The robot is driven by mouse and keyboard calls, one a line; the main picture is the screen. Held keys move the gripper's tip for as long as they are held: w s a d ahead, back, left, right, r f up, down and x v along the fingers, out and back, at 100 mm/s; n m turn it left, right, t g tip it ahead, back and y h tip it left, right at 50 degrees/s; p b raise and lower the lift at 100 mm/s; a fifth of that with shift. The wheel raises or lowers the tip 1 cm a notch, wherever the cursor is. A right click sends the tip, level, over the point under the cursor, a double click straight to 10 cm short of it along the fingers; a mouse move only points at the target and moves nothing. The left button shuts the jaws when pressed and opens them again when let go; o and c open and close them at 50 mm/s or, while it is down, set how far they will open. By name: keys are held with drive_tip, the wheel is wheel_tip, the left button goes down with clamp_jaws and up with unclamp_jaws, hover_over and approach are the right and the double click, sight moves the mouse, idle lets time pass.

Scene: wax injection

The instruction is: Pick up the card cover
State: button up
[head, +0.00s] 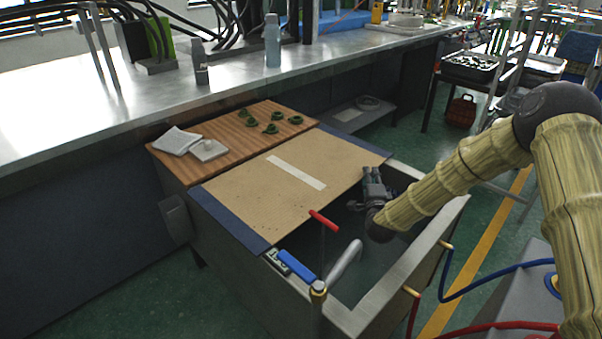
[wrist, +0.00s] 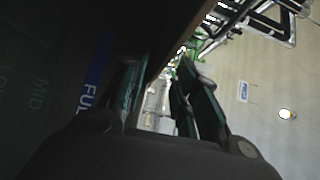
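The card cover (head: 275,195) is a flat tan board with a pale strip across its middle, lying over part of the grey tank (head: 410,265). My gripper (head: 373,172) is at the card's right edge, in the tank's uncovered part, fingers pointing toward the card. In the wrist view my gripper (wrist: 163,85) has its two dark green fingers apart, with a gap between them. A dark slanting surface with a thin brown edge, likely the card's underside, runs to the gap. Whether either finger touches the card cannot be told.
A red-handled lever (head: 323,220), a curved pipe (head: 345,262) and a blue block (head: 297,265) stand at the near rim. A wooden board (head: 235,140) with green pieces and white pads adjoins the card's far side. A long metal bench (head: 230,95) runs behind.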

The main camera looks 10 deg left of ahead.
drive_tip(key=shift+w+a, duration=0.15)
drive_tip(key=shift+w, duration=0.85)
drive_tip(key=shift+w+a, duration=0.1)
drive_tip(key=shift+w, duration=0.85)
clamp_jaws()
